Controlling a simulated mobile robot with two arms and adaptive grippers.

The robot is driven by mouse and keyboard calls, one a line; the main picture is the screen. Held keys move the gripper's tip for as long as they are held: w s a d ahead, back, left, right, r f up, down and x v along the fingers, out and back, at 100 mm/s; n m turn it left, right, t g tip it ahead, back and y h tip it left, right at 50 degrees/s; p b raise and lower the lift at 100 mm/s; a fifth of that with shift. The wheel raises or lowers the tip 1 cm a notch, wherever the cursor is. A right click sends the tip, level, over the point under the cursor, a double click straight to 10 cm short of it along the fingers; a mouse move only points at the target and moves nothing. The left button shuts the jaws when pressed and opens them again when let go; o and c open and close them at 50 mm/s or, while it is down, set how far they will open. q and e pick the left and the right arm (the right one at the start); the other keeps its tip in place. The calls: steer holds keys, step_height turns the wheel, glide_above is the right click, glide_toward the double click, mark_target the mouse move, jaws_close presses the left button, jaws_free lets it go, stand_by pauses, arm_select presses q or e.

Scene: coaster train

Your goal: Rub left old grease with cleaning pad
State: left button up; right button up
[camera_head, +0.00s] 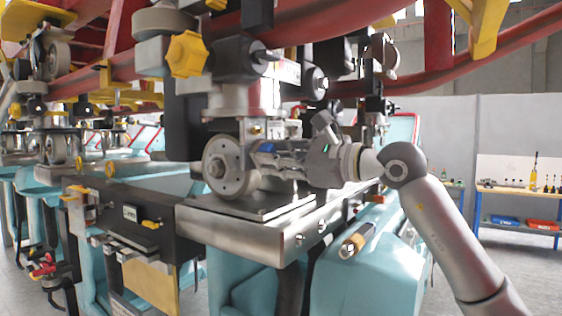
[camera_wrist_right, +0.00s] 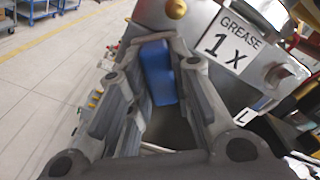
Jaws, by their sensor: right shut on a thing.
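My right gripper (camera_head: 264,162) reaches in from the right in the head view and is just right of a grey wheel (camera_head: 222,166), close to it or touching; I cannot tell which. It is shut on a blue cleaning pad (camera_wrist_right: 158,72), which shows between the fingers in the right wrist view. A bit of blue (camera_head: 267,147) also shows at the fingers in the head view. A plate marked "GREASE 1 X" (camera_wrist_right: 231,42) and a small "L" label (camera_wrist_right: 243,117) are right of the fingers in the wrist view. I cannot make out the old grease. My left gripper is not in view.
A metal deck (camera_head: 235,220) lies under the wheel and gripper. A yellow knob (camera_head: 187,54) and the red rail (camera_head: 330,22) are above. A black-and-tan tool (camera_head: 357,240) lies at the deck's right side. A workbench (camera_head: 518,190) stands far right, with open floor before it.

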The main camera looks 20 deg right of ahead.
mark_target(245, 158)
steer(key=shift+s+a+b, duration=0.4)
steer(key=shift+s+a, duration=0.4)
steer(key=shift+a, duration=0.35)
steer(key=shift+s+a, duration=0.4)
steer(key=shift+a, duration=0.1)
steer(key=shift+b+v, duration=0.7)
steer(key=shift+v, duration=0.1)
steer(key=shift+b+v, duration=0.65)
steer(key=shift+v, duration=1.5)
steer(key=shift+d, duration=0.1)
